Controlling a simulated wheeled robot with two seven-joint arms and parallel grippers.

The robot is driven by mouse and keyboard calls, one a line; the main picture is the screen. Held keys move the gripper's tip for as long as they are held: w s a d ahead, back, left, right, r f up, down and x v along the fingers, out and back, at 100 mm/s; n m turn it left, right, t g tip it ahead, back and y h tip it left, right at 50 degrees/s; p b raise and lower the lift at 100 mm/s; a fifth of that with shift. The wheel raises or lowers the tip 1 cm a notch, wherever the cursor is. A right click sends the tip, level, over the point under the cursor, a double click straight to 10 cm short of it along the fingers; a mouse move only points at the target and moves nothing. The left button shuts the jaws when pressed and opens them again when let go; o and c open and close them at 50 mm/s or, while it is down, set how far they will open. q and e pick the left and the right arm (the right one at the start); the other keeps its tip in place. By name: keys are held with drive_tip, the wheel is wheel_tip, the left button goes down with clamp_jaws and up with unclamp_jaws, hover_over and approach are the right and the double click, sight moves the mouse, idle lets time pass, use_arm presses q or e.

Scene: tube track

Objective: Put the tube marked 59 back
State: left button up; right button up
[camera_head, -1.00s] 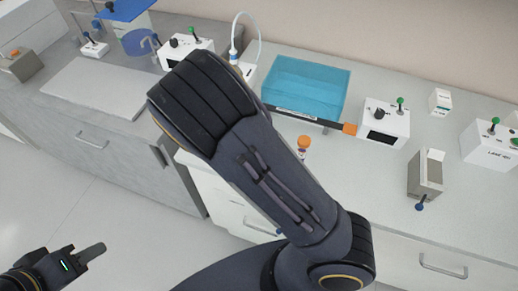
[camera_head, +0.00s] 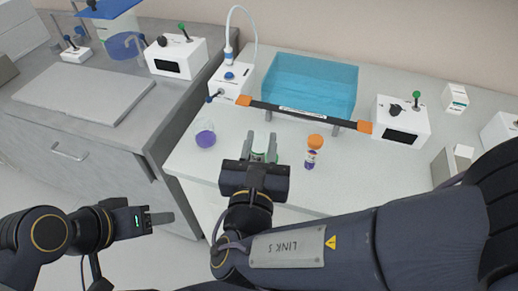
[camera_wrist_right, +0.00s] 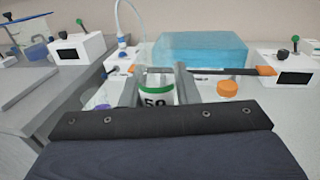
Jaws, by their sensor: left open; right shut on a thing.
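The held tube (camera_wrist_right: 157,94) shows in the right wrist view as a white cylinder with a green rim and a dark number starting with 5; the second digit is partly cut off, so I cannot surely read 59. My right gripper (camera_head: 263,143) is shut on it, above the bench in front of the black bar; the fingers (camera_wrist_right: 160,78) stand on either side of the tube. Only a little green shows between the fingers in the head view. My left gripper (camera_head: 165,218) is open and empty at the lower left, away from the bench top.
An orange-capped tube (camera_head: 312,158) stands upright just right of my right gripper. A purple flask (camera_head: 205,136) stands to the left. Behind are a black bar with orange ends (camera_head: 300,114), a blue bath (camera_head: 312,82) and a white control box (camera_head: 401,120).

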drive_tip(key=shift+w+a+f, duration=0.15)
drive_tip(key=shift+f, duration=0.15)
drive_tip(key=w+f, duration=0.2)
drive_tip(key=w, duration=0.2)
drive_tip(key=w+f+b, duration=0.1)
drive_tip(key=w+f, duration=0.2)
drive_tip(key=w, duration=0.1)
drive_tip(key=w+f+b, duration=0.1)
drive_tip(key=w+f, duration=0.2)
drive_tip(key=w, duration=0.1)
drive_tip(key=shift+a+f, duration=0.1)
drive_tip(key=shift+a, duration=0.25)
drive_tip(key=f, duration=0.2)
drive_tip(key=w+f+b, duration=0.1)
drive_tip(key=shift+f, duration=0.55)
drive_tip(key=shift+f+b, duration=0.3)
drive_tip(key=shift+b, duration=0.15)
drive_tip(key=o, duration=1)
drive_tip(key=shift+r, duration=0.1)
drive_tip(key=shift+c, duration=0.2)
